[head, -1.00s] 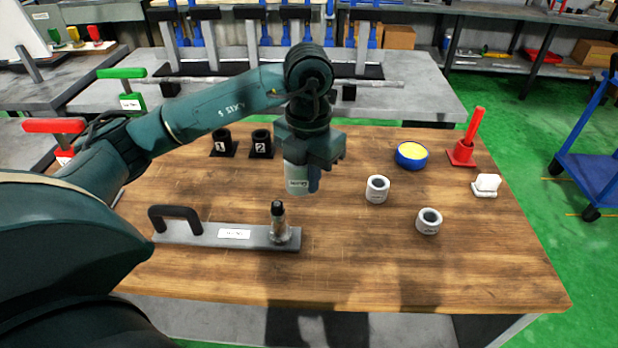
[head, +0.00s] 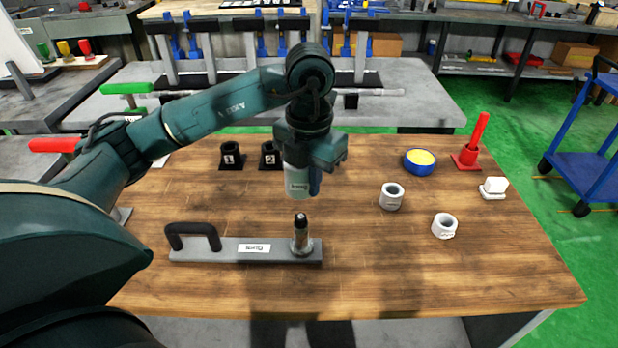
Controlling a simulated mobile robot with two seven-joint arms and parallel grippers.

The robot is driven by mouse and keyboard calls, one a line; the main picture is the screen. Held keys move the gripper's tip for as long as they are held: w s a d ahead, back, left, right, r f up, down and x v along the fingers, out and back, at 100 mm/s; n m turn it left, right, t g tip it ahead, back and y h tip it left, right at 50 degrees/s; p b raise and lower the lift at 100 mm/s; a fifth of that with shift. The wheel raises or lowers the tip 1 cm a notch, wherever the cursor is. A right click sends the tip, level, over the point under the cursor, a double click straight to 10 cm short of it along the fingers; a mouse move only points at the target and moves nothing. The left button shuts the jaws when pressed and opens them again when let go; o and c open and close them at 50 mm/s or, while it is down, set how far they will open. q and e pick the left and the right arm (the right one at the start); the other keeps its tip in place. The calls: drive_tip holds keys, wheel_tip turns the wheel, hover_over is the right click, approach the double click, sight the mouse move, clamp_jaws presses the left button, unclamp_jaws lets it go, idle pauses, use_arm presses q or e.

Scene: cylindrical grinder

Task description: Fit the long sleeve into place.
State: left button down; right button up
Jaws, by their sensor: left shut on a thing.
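My left gripper (head: 306,176) is shut on the long sleeve (head: 297,184), a pale cylinder with a small label. It holds the sleeve upright, and one blue finger shows at its right side. In the picture the sleeve is just above the metal post (head: 301,236), with a small gap between its lower end and the post's dark tip. The post stands at the right end of a grey base plate (head: 222,254) with a black handle and a label. The sleeve's far side and top are hidden by the gripper. My right gripper is out of view.
The bench's front right is clear.

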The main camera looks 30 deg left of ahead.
use_arm(q)
drive_tip(key=shift+f+b, duration=0.6)
drive_tip(key=shift+b, duration=0.05)
wheel_tip(320, 180, down, 3)
drive_tip(key=b, duration=0.2)
drive_tip(key=shift+f+b, duration=0.1)
drive_tip(key=shift+b, duration=0.3)
drive_tip(key=shift+f+b, duration=0.55)
drive_tip(key=shift+f, duration=0.15)
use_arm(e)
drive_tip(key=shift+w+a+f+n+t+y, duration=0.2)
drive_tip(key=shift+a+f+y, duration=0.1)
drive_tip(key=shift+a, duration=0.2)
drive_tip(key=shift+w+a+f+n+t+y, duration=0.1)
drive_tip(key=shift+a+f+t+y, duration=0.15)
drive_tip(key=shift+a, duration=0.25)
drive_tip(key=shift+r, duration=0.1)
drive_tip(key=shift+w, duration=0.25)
use_arm(q)
drive_tip(key=shift+b, duration=0.35)
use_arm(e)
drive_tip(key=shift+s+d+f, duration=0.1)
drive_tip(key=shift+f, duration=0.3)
